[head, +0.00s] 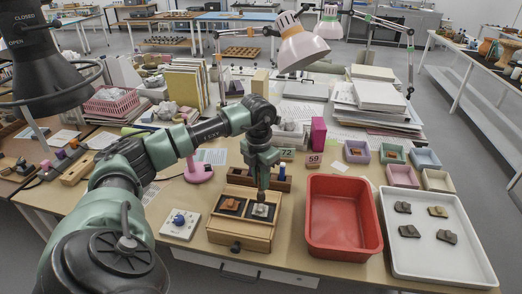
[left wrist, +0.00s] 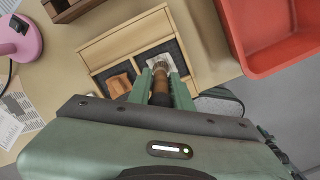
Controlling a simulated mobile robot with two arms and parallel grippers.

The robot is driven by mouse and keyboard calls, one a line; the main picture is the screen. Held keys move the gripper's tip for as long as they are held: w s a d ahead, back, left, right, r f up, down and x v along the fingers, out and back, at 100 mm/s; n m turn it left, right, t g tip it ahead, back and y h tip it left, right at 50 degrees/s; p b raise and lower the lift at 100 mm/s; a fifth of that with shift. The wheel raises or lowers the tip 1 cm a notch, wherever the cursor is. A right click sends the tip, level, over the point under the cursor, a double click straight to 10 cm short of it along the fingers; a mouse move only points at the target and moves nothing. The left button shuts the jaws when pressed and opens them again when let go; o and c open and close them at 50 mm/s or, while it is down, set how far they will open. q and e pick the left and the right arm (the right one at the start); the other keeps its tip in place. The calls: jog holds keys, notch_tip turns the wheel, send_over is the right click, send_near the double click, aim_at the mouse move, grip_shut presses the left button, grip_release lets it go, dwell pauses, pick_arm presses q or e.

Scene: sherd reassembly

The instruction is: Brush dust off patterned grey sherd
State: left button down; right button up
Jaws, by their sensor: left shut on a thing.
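The patterned grey sherd (head: 261,211) lies in the right dark compartment of a wooden box (head: 237,228) near the table's front edge. In the left wrist view only part of the pale sherd (left wrist: 174,54) shows. My left gripper (head: 262,182) is above that compartment, pointing down. In the left wrist view my left gripper (left wrist: 160,80) is shut on a brush with a brown handle (left wrist: 160,92). The brush's bristles (left wrist: 160,66) are over or against the sherd; I cannot tell if they touch. My right gripper is out of view.
A brown sherd (head: 231,205) lies in the box's left compartment. A red bin (head: 343,250) stands close to the right, then a white tray (head: 445,264) with several sherds. A white plate with a blue knob (head: 180,221) is at left. A pink lamp base (head: 198,173) stands behind.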

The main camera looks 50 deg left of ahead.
pick_arm(q)
jog(key=shift+f+b, duration=0.7)
jog(key=shift+f, duration=0.35)
dwell(0.4)
